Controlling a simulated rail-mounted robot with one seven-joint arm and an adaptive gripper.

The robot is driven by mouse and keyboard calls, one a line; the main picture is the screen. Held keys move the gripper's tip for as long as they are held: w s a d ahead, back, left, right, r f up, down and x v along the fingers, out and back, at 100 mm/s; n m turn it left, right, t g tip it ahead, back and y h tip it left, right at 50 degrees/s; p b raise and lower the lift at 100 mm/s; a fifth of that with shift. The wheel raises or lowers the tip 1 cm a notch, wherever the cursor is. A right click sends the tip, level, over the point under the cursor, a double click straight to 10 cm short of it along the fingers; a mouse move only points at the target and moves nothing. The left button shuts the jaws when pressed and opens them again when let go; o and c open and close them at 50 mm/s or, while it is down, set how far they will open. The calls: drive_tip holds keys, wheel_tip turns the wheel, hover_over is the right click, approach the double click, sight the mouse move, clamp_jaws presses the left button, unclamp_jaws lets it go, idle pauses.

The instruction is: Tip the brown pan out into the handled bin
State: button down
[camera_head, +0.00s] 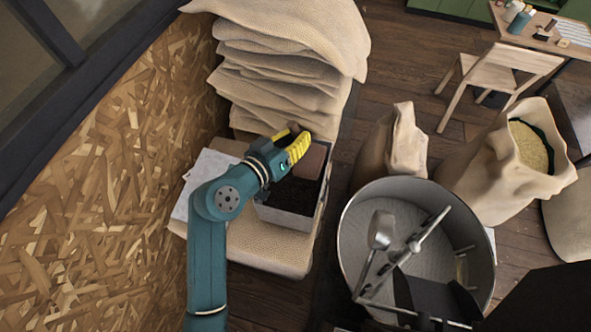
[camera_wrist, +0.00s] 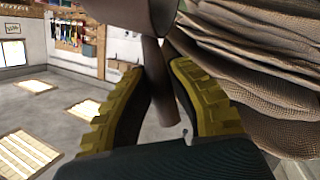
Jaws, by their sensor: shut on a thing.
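My gripper (camera_head: 292,146), with yellow fingers, is shut on the handle of the brown pan (camera_head: 313,161). In the wrist view the pan's handle (camera_wrist: 164,85) runs between the fingers, and part of its body (camera_wrist: 135,10) shows at the top edge. The pan is over the far part of a pale grey box-like bin (camera_head: 284,217), which appears to be the handled bin. Dark stuff lies inside the bin. My gripper and arm hide part of the pan and bin. The pan's inside and exact tilt cannot be made out.
The bin stands on a low sack (camera_head: 270,257), with white paper (camera_head: 203,178) to its left. Stacked sacks (camera_head: 285,60) rise close behind. A chipboard wall (camera_head: 110,160) is at left. A round metal drum (camera_head: 350,240) and open sack (camera_head: 480,180) stand right.

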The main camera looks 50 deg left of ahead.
drive_tip(key=shift+s+a+n+t+b, duration=0.3)
drive_tip(key=shift+s+a+n+b, duration=0.2)
drive_tip(key=shift+a+n+b, duration=0.3)
idle(0.6)
drive_tip(key=shift+s+a+f+n+t+h+b, duration=0.15)
drive_tip(key=shift+s+a+n+t+b, duration=0.1)
drive_tip(key=shift+a+n+b, duration=0.25)
drive_tip(key=shift+s+a+f+n+t+h+b, duration=0.15)
drive_tip(key=shift+s+a+f+b, duration=0.15)
drive_tip(key=shift+b, duration=0.3)
drive_tip(key=shift+s+a+f+n+t+b, duration=0.1)
drive_tip(key=shift+s+a+n+t+b, duration=0.1)
drive_tip(key=shift+a+n+b, duration=0.25)
idle(1.1)
